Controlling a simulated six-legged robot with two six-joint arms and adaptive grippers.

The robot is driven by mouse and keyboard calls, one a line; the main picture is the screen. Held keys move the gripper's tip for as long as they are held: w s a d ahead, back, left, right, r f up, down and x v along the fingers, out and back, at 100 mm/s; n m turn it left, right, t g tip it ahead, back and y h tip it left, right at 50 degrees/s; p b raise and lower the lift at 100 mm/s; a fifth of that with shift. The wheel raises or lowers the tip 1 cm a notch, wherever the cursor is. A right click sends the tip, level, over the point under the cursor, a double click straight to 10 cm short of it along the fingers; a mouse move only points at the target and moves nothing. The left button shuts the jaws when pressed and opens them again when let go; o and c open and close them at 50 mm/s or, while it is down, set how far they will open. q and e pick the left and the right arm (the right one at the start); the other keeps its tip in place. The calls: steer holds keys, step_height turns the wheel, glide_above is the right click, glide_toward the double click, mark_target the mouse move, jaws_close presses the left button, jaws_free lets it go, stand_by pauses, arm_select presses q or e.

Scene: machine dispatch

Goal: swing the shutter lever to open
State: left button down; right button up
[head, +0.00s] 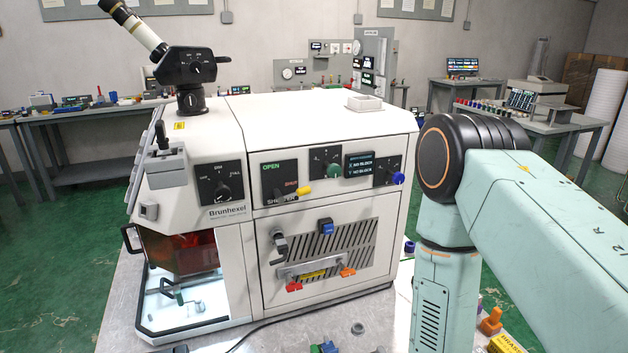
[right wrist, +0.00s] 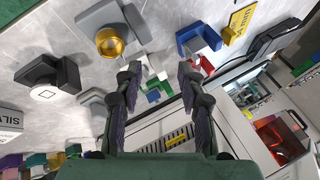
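My right gripper (right wrist: 159,75) is open and empty in the right wrist view, above the grey bench among small parts. It is apart from the lever. In the head view only my right arm shows, at the right; its gripper is out of the picture. My left gripper is not in view.
A blue knob (head: 397,178) is right of the lever, and a dial panel (head: 220,183) is to its left. Below are a grey handle (head: 279,247) and red and orange clips. In the right wrist view, a brass-topped part (right wrist: 110,42) and a blue bracket (right wrist: 198,40) are close to the fingers.

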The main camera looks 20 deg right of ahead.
steer(key=w+r+m+t+y, duration=0.1)
steer(key=w+r+t+y, duration=0.15)
steer(key=w+r, duration=0.35)
steer(key=m+t+y+p, duration=0.1)
steer(key=t+y+p, duration=0.1)
steer(key=t+y, duration=0.4)
glide_toward(308, 192)
steer(key=w+g+y, duration=0.1)
steer(key=w+g, duration=0.1)
steer(key=shift+t, duration=0.25)
steer(key=x, duration=0.7)
steer(key=shift+s+a+r+p, duration=0.15)
steer(key=shift+p, duration=0.25)
steer(key=shift+a+r, duration=0.1)
steer(key=shift+a, duration=0.2)
steer(key=shift+w, duration=0.2)
steer(key=shift+w+d, duration=0.1)
steer(key=shift+w, duration=0.05)
